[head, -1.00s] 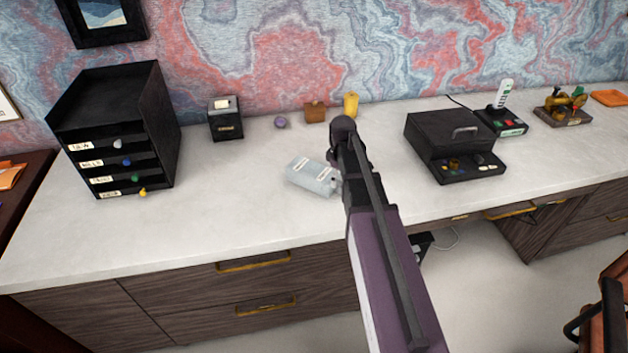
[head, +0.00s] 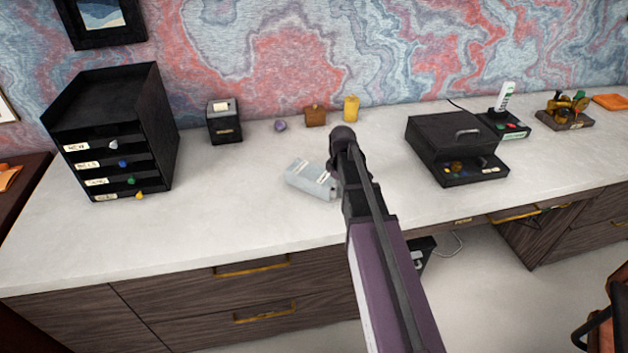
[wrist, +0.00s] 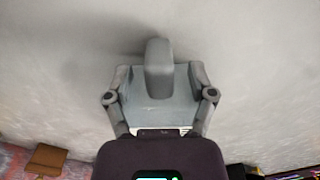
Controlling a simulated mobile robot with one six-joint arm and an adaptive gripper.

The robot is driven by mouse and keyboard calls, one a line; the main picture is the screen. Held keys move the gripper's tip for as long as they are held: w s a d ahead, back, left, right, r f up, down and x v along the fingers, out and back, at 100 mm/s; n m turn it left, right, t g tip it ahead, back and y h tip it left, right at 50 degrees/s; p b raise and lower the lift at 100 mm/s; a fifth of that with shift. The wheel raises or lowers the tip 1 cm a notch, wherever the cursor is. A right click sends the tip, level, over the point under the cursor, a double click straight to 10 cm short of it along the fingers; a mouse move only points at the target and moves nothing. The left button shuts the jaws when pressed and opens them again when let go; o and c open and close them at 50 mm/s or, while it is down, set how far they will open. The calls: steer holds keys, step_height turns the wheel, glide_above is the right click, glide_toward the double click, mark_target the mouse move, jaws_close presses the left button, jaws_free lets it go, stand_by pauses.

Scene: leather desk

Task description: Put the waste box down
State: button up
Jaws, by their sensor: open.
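The waste box appears to be the pale grey-blue box (head: 308,178) with light labels, resting on the desk in the middle of the head view. Its right end is hidden behind my arm. In the wrist view the grey box (wrist: 150,108) lies between my fingers, with a raised rounded part at its middle and a shadow on the pale surface beside it. My gripper (wrist: 159,78) is open, with one finger on each side of the box. Whether the fingers touch its sides I cannot tell. My arm mostly hides the gripper in the head view.
A black drawer unit (head: 112,128) stands left, a small black box (head: 224,122) behind. A purple item (head: 280,126), brown block (head: 315,116) and yellow item (head: 351,108) sit near the wall. A black case (head: 455,145) stands right. The desk (head: 225,205) is clear left of the grey box.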

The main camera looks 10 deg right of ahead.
jaws_close()
steer(key=shift+r, duration=0.2)
stand_by(0.3)
step_height(320, 180, up, 4)
steer(key=p, duration=0.4)
steer(key=shift+f, duration=0.2)
steer(key=s+a+r+p, duration=0.1)
steer(key=s, duration=1.5)
steer(key=shift+a, duration=0.4)
